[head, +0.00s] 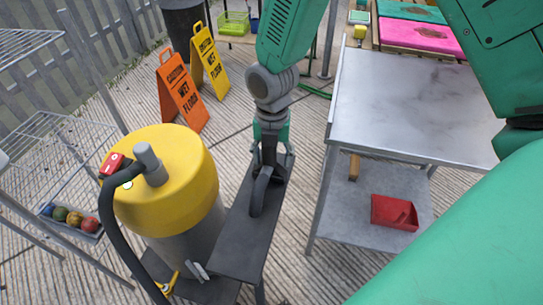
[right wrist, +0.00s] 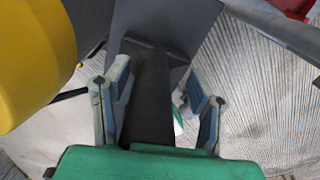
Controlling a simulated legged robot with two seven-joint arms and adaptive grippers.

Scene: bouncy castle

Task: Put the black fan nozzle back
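The black fan nozzle (head: 261,192) is a dark, tube-like piece on a dark grey narrow bench (head: 238,232), right of the yellow-topped canister (head: 182,170). My right gripper (head: 268,165) points down over it. In the right wrist view, the nozzle (right wrist: 152,95) runs between the two fingers of my right gripper (right wrist: 160,92), with a gap on each side. The fingers are open around it, not closed on it. The nozzle's near end is hidden by my gripper's green body. My left gripper is not in view.
A black hose (head: 112,230) curves from the canister's top. A wire rack (head: 60,150) with several balls stands at left. A metal table (head: 400,105) stands at right, with a red bin (head: 394,212) on its lower shelf. Wet-floor signs (head: 181,95) stand behind.

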